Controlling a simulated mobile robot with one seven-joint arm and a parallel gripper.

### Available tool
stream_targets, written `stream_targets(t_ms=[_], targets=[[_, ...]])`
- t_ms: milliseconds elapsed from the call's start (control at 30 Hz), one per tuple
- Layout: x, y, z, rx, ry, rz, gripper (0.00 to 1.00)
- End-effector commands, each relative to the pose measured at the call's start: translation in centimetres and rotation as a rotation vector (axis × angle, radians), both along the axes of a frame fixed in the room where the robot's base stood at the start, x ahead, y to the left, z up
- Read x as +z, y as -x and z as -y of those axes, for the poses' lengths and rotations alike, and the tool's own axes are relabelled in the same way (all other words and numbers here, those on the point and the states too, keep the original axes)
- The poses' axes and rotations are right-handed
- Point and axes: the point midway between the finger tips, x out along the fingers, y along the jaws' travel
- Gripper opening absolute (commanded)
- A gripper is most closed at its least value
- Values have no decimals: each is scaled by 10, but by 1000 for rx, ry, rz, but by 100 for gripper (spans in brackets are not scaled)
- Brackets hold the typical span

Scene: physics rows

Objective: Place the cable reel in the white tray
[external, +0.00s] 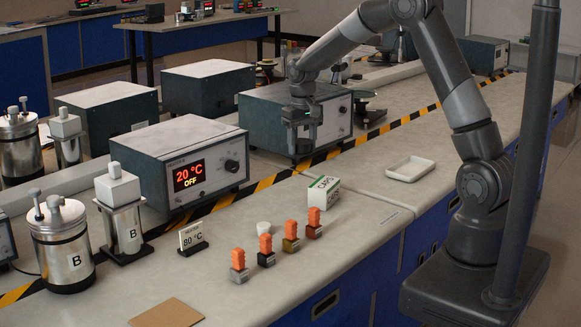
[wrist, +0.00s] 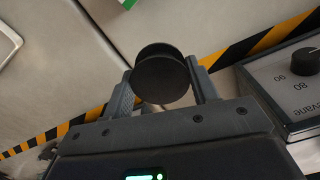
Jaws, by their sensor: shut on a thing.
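My gripper (external: 302,142) is above the bench, in front of a grey instrument and near the striped tape. In the wrist view my gripper (wrist: 162,88) is shut on the cable reel (wrist: 162,75), a black round spool held between the two fingers. The reel is hard to make out in the external view. The white tray (external: 410,168) is shallow, rectangular and empty, and lies flat on the bench to the right of my gripper. Part of its rim (wrist: 16,42) shows at the left edge of the wrist view.
A white and green box (external: 323,191) stands between the tray and several orange-topped blocks (external: 291,237). A grey instrument (external: 268,118) with a knob is close to my gripper. Bare bench lies between my gripper and the tray.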

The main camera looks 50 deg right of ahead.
Motion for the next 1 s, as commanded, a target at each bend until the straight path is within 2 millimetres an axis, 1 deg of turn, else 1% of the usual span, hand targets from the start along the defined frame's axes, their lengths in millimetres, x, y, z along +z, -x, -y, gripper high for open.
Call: stream_targets(t_ms=[33,100,267,300,367,500,567,700,767,900,1000], targets=[[1,6,23,-15,-1,0,30],[2,14,49,-23,-2,1,30],[2,36,106,-42,-4,2,30],[2,43,119,-47,-3,3,30],[3,53,139,-53,-3,3,30],[3,81,184,-69,-3,2,30],[3,94,201,-74,-3,3,30],[4,127,240,-90,-2,3,30],[4,141,256,-95,-2,4,30],[5,178,289,-111,1,5,30],[4,206,310,-120,1,4,30]])
